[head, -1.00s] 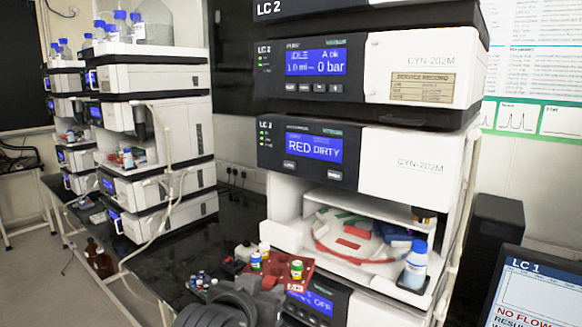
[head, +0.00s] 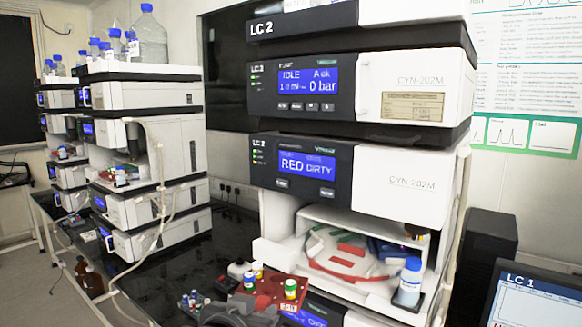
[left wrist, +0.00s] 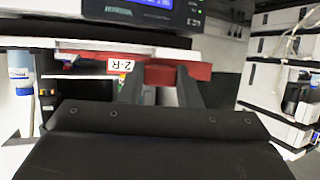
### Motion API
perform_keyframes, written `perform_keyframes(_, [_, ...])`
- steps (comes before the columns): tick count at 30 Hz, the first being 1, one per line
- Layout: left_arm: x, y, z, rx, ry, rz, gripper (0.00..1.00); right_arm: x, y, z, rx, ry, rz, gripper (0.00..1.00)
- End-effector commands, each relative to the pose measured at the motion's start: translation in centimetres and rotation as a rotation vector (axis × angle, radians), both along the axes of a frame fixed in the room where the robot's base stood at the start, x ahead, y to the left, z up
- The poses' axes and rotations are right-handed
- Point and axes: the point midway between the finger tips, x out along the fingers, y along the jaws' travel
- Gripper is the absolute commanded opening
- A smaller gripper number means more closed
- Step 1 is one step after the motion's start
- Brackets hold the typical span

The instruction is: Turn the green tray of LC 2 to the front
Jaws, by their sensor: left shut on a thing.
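The LC 2 stack stands at centre right, its lower display reading RED DIRTY. Its open bay (head: 268,222) holds a turntable with coloured trays. The green tray (head: 314,245) shows partly at the left of the bay, with red (head: 352,250) towards the middle and blue (head: 385,251) at the right rear. My left gripper (head: 240,314) is low in front of the bay, mostly cut off by the frame. It is shut on a red rack (head: 268,287) carrying vials; its red end (left wrist: 165,74) shows between the fingers in the left wrist view. My right gripper is not in view.
A blue-capped bottle (head: 411,282) stands at the right front of the bay. Small vials (head: 193,301) stand on the dark bench (head: 175,275) left of the rack. A second instrument stack (head: 155,160) is further left. A monitor (head: 535,300) is at lower right.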

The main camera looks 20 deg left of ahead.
Motion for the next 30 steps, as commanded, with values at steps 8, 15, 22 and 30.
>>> perform_keyframes(8, [0.0,-0.01,0.04,0.0,-0.001,0.0,0.07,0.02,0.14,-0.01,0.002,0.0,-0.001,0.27])
perform_keyframes(15, [0.0,0.0,0.04,0.0,-0.001,0.0,0.07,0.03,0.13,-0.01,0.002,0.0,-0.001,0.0])
perform_keyframes(22, [0.0,0.0,0.04,0.0,-0.001,0.0,0.07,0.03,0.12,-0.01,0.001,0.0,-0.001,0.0])
perform_keyframes(30, [0.0,0.0,0.04,0.0,-0.001,0.0,0.07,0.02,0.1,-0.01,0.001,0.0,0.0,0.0])
